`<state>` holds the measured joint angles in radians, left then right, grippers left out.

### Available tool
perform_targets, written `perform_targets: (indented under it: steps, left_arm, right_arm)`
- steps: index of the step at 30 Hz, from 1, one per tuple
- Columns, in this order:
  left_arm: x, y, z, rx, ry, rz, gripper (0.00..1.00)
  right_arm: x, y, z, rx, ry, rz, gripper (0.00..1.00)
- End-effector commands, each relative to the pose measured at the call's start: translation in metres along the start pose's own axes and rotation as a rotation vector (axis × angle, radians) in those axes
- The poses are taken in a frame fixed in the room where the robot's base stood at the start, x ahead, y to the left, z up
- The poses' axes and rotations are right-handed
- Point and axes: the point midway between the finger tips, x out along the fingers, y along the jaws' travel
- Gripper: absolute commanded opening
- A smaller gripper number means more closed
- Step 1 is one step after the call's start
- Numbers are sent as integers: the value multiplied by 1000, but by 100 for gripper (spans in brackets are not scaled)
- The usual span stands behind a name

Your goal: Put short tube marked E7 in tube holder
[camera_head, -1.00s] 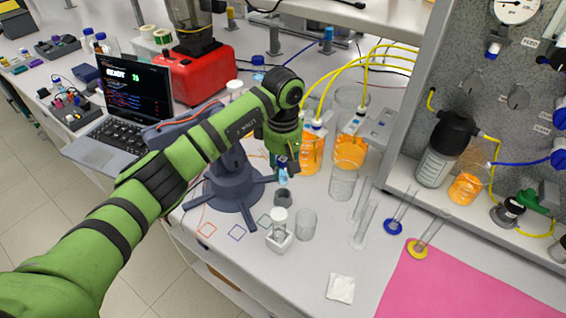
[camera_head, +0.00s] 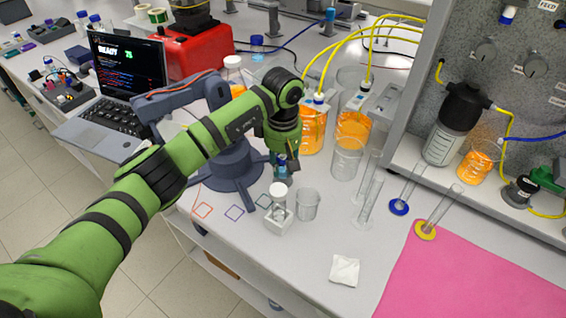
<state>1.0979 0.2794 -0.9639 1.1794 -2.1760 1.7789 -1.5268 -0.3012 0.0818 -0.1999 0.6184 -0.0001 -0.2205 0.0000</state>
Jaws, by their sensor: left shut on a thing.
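My left gripper (camera_head: 281,158) points down over the bench and is shut on a small short tube (camera_head: 281,166) with a blue-teal part showing. Its E7 mark is too small to read. The gripper hides much of the tube. My right gripper is not in view.
A white block with a white-capped vial (camera_head: 278,205) and a clear beaker (camera_head: 307,205) stand close in front. Orange-filled beakers (camera_head: 352,130), an empty beaker (camera_head: 346,160) and glass cylinders (camera_head: 369,203) stand to the right.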

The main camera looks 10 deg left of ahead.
Motion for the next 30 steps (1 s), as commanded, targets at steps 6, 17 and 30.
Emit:
perform_targets:
  steps: [6,17,30]
  left_arm:
    - [0,0,0,0,0,1,6]
    - [2,0,0,0,1,1,6]
    - [5,0,0,0,1,1,6]
  right_arm:
    - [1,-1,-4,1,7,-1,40]
    - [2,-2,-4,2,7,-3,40]
    - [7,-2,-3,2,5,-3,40]
